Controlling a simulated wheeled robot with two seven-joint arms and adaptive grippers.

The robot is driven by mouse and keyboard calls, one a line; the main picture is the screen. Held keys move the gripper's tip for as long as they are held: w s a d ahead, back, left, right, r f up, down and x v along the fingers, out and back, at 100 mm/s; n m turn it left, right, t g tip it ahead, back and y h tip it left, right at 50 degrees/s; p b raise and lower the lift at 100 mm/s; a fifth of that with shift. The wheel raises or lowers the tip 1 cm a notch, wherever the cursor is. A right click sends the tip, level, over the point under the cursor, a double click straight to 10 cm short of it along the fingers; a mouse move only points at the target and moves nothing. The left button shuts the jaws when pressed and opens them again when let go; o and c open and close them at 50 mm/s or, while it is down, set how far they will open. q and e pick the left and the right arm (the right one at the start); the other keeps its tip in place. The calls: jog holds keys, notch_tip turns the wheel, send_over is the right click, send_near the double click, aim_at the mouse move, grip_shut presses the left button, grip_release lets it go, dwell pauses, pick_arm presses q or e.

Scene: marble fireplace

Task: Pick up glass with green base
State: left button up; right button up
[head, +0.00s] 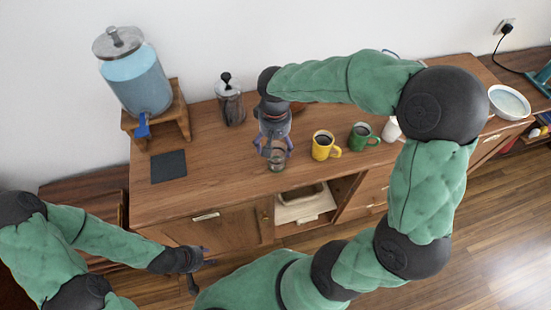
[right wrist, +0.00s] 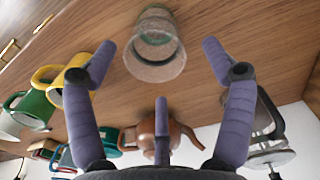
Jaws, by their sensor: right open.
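A small clear glass (head: 277,160) stands on the wooden cabinet top near its front edge. In the right wrist view the glass (right wrist: 155,50) has a greenish tint around its lower part. My right gripper (head: 273,150) is right at the glass, partly covering it from the head. In the right wrist view the fingers of my right gripper (right wrist: 158,62) are spread wide. The glass lies ahead between them, with clear gaps on both sides. My left gripper (head: 201,270) is low at the left, in front of the cabinet, with its fingers apart and empty.
A yellow mug (head: 322,146) and a green mug (head: 360,138) stand right of the glass. A French press (head: 230,101) is behind it. A brown teapot (right wrist: 160,130) shows in the wrist view. A blue dispenser (head: 138,82) and a dark mat (head: 169,166) are left.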

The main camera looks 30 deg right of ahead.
aim_at(275, 149)
notch_tip(275, 149, down, 3)
jog(key=shift+w+f+b, duration=0.1)
jog(key=shift+b, duration=0.3)
jog(key=f, duration=0.1)
jog(key=f+b, duration=0.1)
jog(key=f, duration=0.1)
jog(key=f+b, duration=0.1)
jog(key=f, duration=0.1)
jog(key=shift+s+d, duration=0.15)
jog(key=shift+s, duration=0.15)
jog(key=shift+r, duration=0.1)
jog(key=c, duration=1.4)
